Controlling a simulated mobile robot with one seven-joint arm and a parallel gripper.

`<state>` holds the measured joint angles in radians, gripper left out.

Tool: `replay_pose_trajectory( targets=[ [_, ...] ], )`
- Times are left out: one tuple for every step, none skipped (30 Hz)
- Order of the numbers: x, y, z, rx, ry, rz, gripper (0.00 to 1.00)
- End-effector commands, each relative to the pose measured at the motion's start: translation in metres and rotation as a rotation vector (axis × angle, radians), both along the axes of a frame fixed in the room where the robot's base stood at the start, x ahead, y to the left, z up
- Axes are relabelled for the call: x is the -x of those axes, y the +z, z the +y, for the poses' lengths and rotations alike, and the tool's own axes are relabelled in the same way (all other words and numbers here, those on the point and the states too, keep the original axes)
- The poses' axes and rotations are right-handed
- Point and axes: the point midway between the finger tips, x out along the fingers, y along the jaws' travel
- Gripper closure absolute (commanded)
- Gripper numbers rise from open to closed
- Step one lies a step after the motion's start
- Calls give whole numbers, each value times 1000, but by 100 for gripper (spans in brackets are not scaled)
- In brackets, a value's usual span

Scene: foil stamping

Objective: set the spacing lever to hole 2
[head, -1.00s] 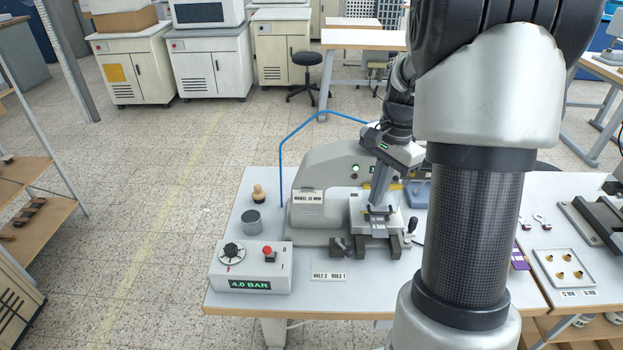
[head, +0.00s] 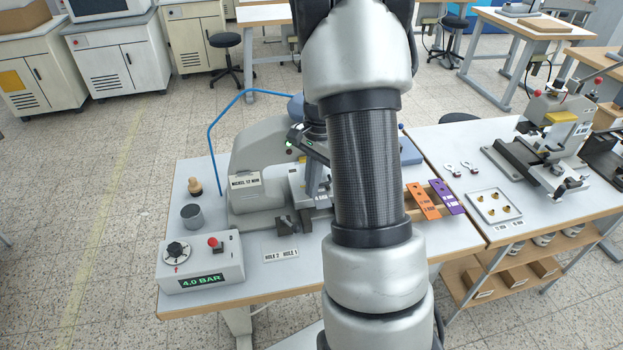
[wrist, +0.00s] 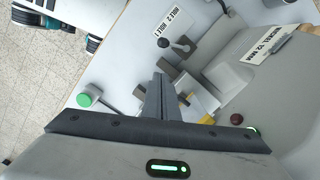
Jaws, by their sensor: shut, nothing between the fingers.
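The foil stamping machine (head: 255,170) stands on the table with a "NICKEL 12 MM" sign. A label reading HOLE 2 and HOLE 1 (head: 281,255) lies in front of it, HOLE 2 on the left. Dark metal parts (head: 288,225) sit just behind this label. In the wrist view, a small lever with a dark knob (wrist: 183,44) is near the label (wrist: 161,20); which hole it is in I cannot tell. My gripper (wrist: 160,80) is shut and empty, apart from the knob, over the machine's press area. My arm hides part of the machine's right side.
A control box (head: 200,262) showing 4.0 BAR stands at the table's front left, with a grey cup (head: 193,216) behind it. Orange (head: 423,201) and purple (head: 446,197) strips lie to the right. Another machine (head: 540,150) stands on the right-hand table.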

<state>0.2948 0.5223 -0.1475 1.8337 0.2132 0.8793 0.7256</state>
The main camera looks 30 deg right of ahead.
Motion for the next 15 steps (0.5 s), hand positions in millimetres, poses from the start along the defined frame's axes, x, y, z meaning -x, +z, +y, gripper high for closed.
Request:
replay_pose_trajectory(
  targets=[
    [2,-13,2,-2,1,6,100],
    [2,-20,3,-2,0,5,100],
    [2,-28,4,-3,1,5,100],
    [2,-35,4,-2,1,5,100],
    [2,-41,5,-2,1,5,100],
    [3,-49,6,-2,0,4,100],
    [3,-54,7,-3,0,5,100],
    [4,-56,11,-2,2,3,100],
    [5,-58,17,-2,3,2,100],
    [6,-61,21,-2,2,1,100],
    [7,-63,24,-2,2,1,100],
    [8,-66,27,-2,2,1,100],
    [8,-68,29,-1,2,0,100],
    [9,-70,31,-1,1,0,100],
    [10,-71,34,-1,1,1,100]
  ],
)
